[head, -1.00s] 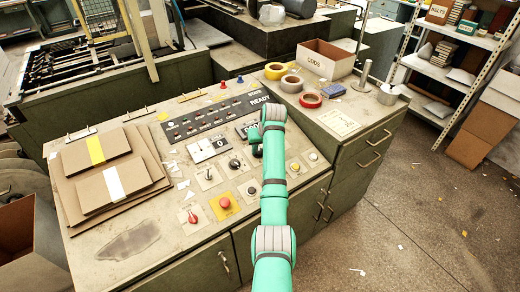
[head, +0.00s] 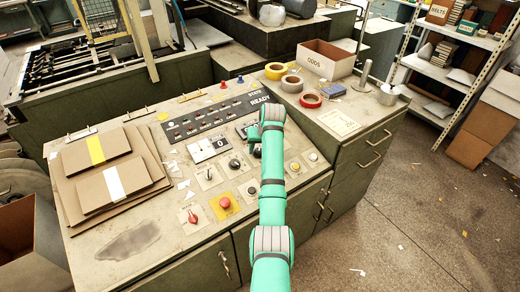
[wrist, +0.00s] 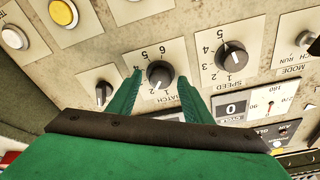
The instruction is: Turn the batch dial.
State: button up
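The batch dial (wrist: 160,74) is a dark round knob on a pale square plate in the wrist view. Numbers ring it, and part of its label shows below. Its exact pointer setting is too small to tell. My gripper (wrist: 159,77) is open, with one green finger on each side of the dial and a small gap visible on both sides.
The speed dial (wrist: 231,57) is close to the right finger in the wrist view. A red emergency-style button (head: 225,203) and stacked cardboard (head: 112,184) lie left of my arm.

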jog(key=v, duration=1)
jog(key=shift+s+r, duration=0.2)
jog(key=shift+r, duration=0.15)
